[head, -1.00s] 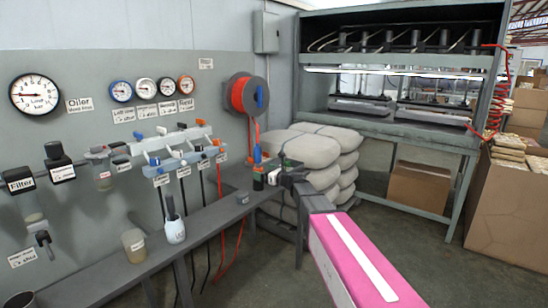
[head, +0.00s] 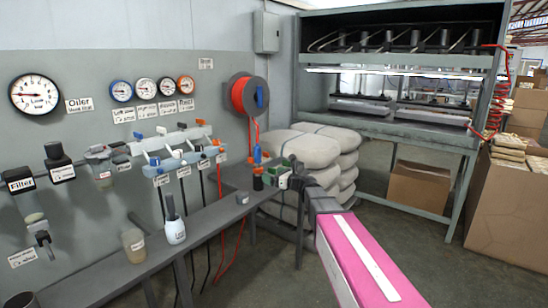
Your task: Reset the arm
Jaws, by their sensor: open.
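My arm, with a pink link and a dark end section, reaches in from the bottom right in the head view. My gripper (head: 297,172) is at its far end, small and dark, beside the right end of the grey bench. It is open, and I see nothing held between its fingers. The fingertips are too small to make out clearly. A green part (head: 280,177) and a blue and orange fitting (head: 257,158) show just left of my gripper; I cannot tell whether they touch it.
Stacked sacks (head: 305,147) stand behind my gripper. A press rack (head: 420,130) and cardboard boxes (head: 418,187) stand at right. The floor between is clear.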

